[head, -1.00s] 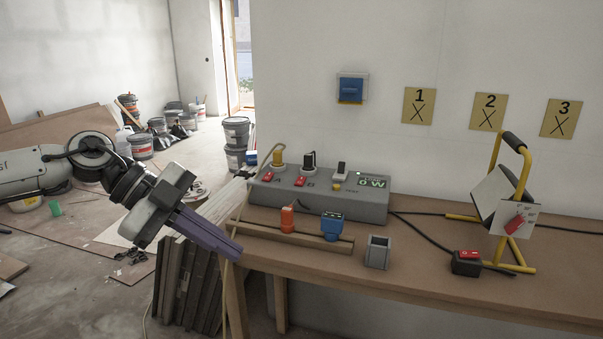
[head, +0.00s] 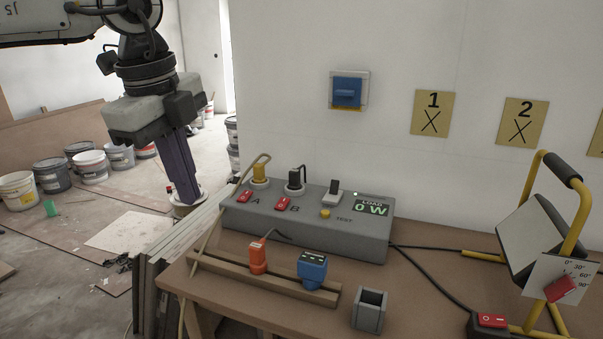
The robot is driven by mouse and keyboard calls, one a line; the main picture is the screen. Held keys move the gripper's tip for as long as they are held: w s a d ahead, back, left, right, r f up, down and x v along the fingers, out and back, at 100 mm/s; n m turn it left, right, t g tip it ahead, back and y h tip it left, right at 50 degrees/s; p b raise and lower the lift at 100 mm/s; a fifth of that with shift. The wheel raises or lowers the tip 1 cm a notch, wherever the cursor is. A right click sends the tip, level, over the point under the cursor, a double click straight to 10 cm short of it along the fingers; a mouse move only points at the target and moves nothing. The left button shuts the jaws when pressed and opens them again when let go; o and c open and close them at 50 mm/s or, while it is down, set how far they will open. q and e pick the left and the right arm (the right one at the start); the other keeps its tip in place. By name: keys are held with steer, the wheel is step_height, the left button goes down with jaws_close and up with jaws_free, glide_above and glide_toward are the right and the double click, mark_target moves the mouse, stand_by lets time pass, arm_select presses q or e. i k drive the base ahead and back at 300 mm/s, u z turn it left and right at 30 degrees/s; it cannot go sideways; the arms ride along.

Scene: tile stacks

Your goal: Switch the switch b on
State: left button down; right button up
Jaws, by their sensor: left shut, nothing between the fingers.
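Switch B (head: 283,203) is a small red rocker on the sloped front of a grey power box (head: 350,233), just left of the letter B. Which way it is tipped is too small to tell. The box display (head: 371,208) reads LOAD 0 W. Switch A (head: 245,196), a similar red rocker, sits to its left. My left gripper (head: 188,198) hangs left of the box, fingers pointing down, shut and empty, apart from both switches. My right gripper is not in view.
Yellow (head: 260,172), black (head: 296,178) and white (head: 333,192) plugs stand upright along the box's back. A wooden rack (head: 220,270) holding an orange plug (head: 258,257) and a blue one (head: 312,270) lies in front. A grey holder (head: 369,310) and yellow-framed lamp (head: 560,225) stand right.

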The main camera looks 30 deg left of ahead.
mark_target(281, 204)
steer(key=i, duration=0.85)
